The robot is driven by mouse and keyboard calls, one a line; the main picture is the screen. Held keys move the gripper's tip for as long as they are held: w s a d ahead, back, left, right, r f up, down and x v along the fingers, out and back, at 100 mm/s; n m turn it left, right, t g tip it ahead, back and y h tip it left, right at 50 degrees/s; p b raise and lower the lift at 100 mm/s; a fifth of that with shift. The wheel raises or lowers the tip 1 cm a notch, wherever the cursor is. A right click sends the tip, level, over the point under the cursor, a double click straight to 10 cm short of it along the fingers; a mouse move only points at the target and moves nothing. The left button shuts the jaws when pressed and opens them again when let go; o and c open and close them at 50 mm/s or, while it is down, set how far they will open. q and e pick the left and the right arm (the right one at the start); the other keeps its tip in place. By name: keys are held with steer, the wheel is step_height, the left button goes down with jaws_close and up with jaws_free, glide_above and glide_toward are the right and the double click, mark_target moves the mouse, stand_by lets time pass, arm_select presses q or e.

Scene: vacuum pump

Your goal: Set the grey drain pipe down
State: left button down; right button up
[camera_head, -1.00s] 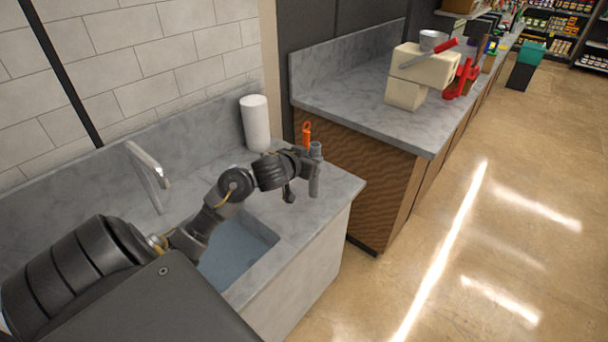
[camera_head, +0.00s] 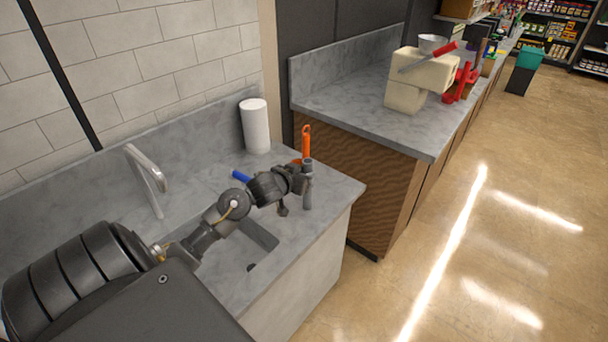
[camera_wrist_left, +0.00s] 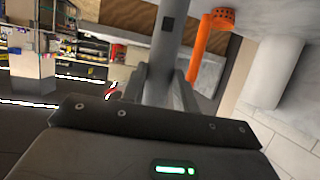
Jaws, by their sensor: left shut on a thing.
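The grey drain pipe (camera_head: 308,193) is upright at the right end of the grey marble counter (camera_head: 335,190). My left gripper (camera_head: 302,180) is shut on it. In the left wrist view the pipe (camera_wrist_left: 169,38) stands between the two fingers of the left gripper (camera_wrist_left: 165,90). I cannot tell whether its lower end touches the counter. My right gripper is not in view.
An orange tool (camera_head: 306,142) stands just behind the pipe. A white roll (camera_head: 255,125) stands by the wall. A blue object (camera_head: 241,176) lies behind my arm. The sink (camera_head: 262,238) with its faucet (camera_head: 148,172) is at left. Counter at the right corner is clear.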

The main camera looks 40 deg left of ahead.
arm_select(q)
steer(key=shift+f, duration=0.1)
steer(key=c, duration=1.1)
jaws_free()
steer(key=p+v, duration=0.1)
steer(key=v, duration=1.1)
